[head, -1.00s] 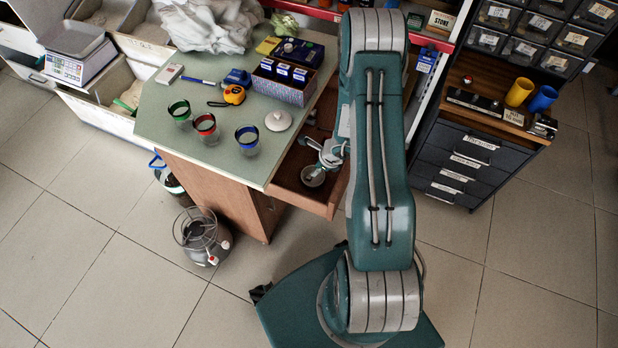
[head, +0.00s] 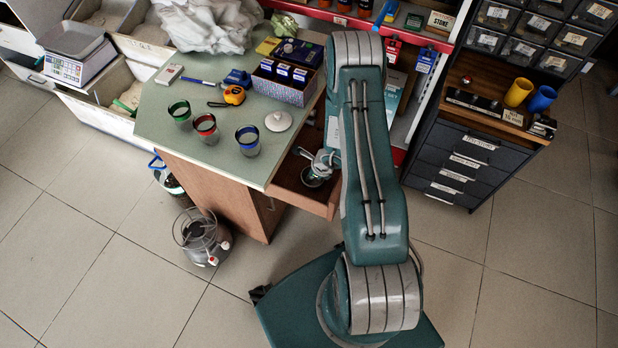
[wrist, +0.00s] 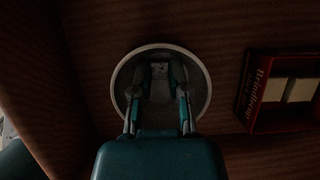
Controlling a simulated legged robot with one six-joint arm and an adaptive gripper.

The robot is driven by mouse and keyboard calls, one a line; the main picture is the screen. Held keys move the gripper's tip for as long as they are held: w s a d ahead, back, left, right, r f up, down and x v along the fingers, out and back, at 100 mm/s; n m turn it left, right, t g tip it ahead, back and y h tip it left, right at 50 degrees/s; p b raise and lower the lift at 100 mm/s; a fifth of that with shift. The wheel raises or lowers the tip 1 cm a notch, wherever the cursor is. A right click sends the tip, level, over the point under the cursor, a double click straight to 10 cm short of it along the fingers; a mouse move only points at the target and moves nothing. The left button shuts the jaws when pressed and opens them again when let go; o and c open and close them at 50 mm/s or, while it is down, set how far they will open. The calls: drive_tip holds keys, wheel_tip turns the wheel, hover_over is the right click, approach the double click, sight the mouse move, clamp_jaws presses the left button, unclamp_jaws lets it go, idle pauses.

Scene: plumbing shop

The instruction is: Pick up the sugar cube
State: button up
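In the wrist view, a round bowl (wrist: 204,105) with a pale rim stands on the brown wooden floor of the open drawer. My gripper (wrist: 161,78) is over the bowl, its two fingers apart and reaching inside the rim. A small pale, speckled piece, apparently the sugar cube (wrist: 160,70), shows between the fingertips. The fingers do not look closed on it, though the bowl is dark. In the head view, the bowl (head: 313,180) shows in the drawer under my gripper, which is partly hidden by my arm.
A red box (wrist: 250,95) with pale blocks lies right of the bowl. In the head view, the drawer (head: 290,190) is open under the green counter (head: 200,90). Glasses, including a blue-rimmed one (head: 248,143), and a white lid (head: 279,121) stand near its edge.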

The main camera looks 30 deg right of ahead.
wheel_tip(320, 180, up, 10)
idle(0.8)
